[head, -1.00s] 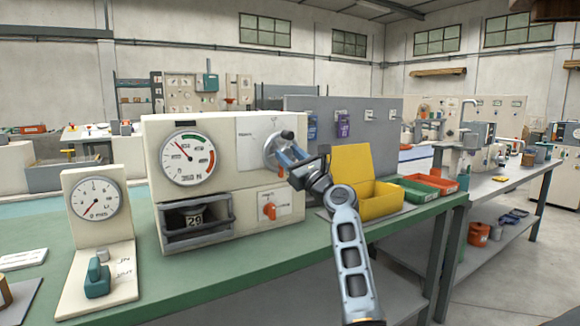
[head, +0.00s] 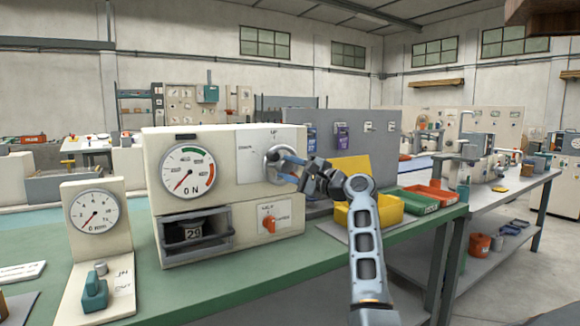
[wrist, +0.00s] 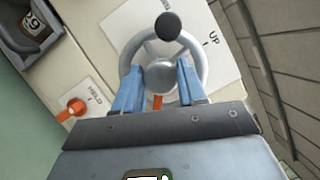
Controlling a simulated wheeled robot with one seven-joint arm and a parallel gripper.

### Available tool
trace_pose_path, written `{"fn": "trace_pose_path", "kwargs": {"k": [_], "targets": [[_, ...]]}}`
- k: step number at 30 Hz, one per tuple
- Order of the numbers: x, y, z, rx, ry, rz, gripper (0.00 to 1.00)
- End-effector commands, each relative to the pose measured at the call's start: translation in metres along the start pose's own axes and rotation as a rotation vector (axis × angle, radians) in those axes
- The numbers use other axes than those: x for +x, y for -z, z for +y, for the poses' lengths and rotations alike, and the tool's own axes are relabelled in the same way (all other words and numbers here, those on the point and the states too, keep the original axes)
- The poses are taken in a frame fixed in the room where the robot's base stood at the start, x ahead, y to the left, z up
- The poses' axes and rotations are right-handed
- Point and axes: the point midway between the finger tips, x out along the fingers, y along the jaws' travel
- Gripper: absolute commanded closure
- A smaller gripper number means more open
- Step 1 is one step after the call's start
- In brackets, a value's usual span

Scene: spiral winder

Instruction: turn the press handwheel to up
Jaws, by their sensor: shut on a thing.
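The press handwheel (head: 270,165) is a grey ring on a white plate on the right of the cream press front. In the wrist view, the handwheel (wrist: 203,58) has a round hub and a dark knob (wrist: 169,26) on its rim, and the UP mark (wrist: 211,38) is right of the knob. My gripper (wrist: 158,76) is shut on the handwheel, its blue fingers on either side below the hub. An orange piece shows between the fingers. In the head view my gripper (head: 290,160) covers part of the wheel. The press dial (head: 189,171) has its needle at lower left.
A yellow bin (head: 374,212) and green and red trays stand right of the press. A smaller gauge stand (head: 96,213) is left on the green bench.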

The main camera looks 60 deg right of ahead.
Motion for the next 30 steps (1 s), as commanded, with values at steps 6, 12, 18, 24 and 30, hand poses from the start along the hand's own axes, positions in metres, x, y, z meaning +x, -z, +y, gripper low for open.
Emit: {"fn": "trace_pose_path", "kwargs": {"k": [6,12,18,24,30], "targets": [[0.0003,-0.0002,-0.0021,-0.188,-0.082,0.001,0.9],[0.0004,-0.0006,-0.0025,-0.364,-0.154,0.0,0.9],[0.0007,-0.0014,-0.0023,-0.539,-0.228,-0.001,0.9],[0.0005,-0.0014,-0.0025,-0.715,-0.301,-0.001,0.9],[0.0007,-0.0016,-0.0019,-0.889,-0.374,-0.002,0.9]]}}
